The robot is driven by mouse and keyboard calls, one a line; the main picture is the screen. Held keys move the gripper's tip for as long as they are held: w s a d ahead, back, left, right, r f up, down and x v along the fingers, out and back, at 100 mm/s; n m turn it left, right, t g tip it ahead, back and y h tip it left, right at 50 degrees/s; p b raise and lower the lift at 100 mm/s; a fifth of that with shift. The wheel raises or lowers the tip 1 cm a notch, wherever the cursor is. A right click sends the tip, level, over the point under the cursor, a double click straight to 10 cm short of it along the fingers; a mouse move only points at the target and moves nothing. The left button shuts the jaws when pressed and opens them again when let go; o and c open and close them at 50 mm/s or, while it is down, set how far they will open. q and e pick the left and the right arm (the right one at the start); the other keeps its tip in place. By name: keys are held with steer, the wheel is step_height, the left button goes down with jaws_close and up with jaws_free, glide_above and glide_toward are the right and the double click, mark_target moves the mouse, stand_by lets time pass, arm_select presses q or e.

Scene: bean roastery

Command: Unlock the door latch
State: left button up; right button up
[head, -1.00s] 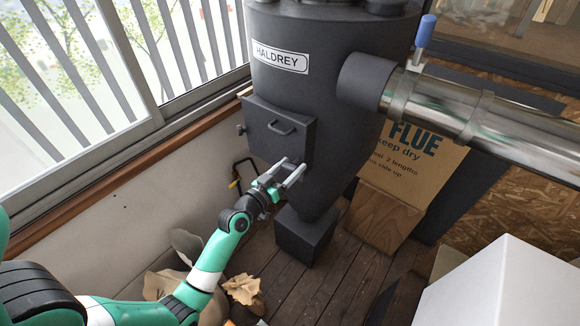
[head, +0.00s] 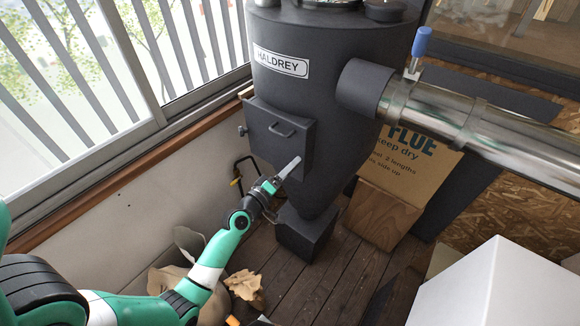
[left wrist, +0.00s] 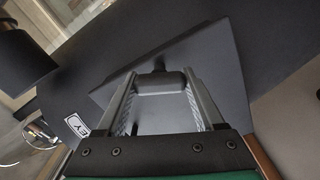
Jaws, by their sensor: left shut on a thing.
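The door (head: 278,138) is a dark panel with a bar handle (head: 282,129) on the front of the black HALDREY vessel (head: 335,120). It looks shut. My left gripper (head: 292,165) is at the door's lower right edge in the head view, where its fingers hide the latch. In the left wrist view, a dark grey block, which I take to be the door latch (left wrist: 160,83), sits between the two fingertips of the left gripper (left wrist: 161,92). The gripper is shut on it. The door panel (left wrist: 205,62) lies behind it. My right gripper is not in view.
A shiny flue pipe (head: 480,120) with a blue-handled lever (head: 422,42) runs right from the vessel. A cardboard FLUE box (head: 412,165) stands behind. A white box (head: 495,290) is at the lower right. The plank floor (head: 325,275) is partly clear.

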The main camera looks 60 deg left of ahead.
arm_select(q)
steer(key=n+p, duration=0.1)
steer(key=n, duration=0.3)
steer(key=shift+f+n, duration=0.1)
steer(key=shift+n, duration=0.3)
stand_by(0.4)
steer(key=o, duration=1.4)
steer(key=b+v, duration=0.1)
steer(key=v, duration=1)
steer(key=shift+s+d, duration=0.1)
steer(key=shift+s, duration=0.2)
